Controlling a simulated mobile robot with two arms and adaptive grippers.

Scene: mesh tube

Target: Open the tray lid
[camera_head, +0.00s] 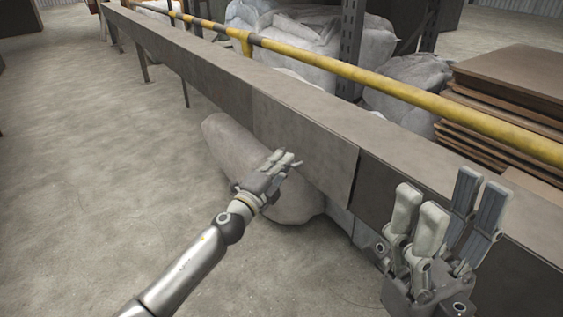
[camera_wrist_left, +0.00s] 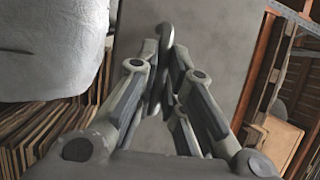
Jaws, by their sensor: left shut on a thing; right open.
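The tray is a long grey metal channel (camera_head: 310,110) that runs from the far left to the near right. A lighter flat panel (camera_head: 320,160) sits on its front side, with a seam at its left and a darker section to its right; I cannot tell for sure that this is the lid. My left gripper (camera_head: 291,160) is at this panel's front face. In the left wrist view its fingers (camera_wrist_left: 163,82) are shut on a dark curved handle (camera_wrist_left: 167,36) in front of a flat grey surface (camera_wrist_left: 208,30). My right gripper (camera_head: 438,213) is open and empty, fingers up, by the tray's near right part.
A yellow rail (camera_head: 375,82) runs along behind the tray. Stacked brown sheets (camera_head: 515,85) stand at the right, and pale wrapped bundles (camera_head: 310,45) lie behind. A grey sack (camera_head: 230,145) lies under the tray. The concrete floor (camera_head: 90,170) at left is clear.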

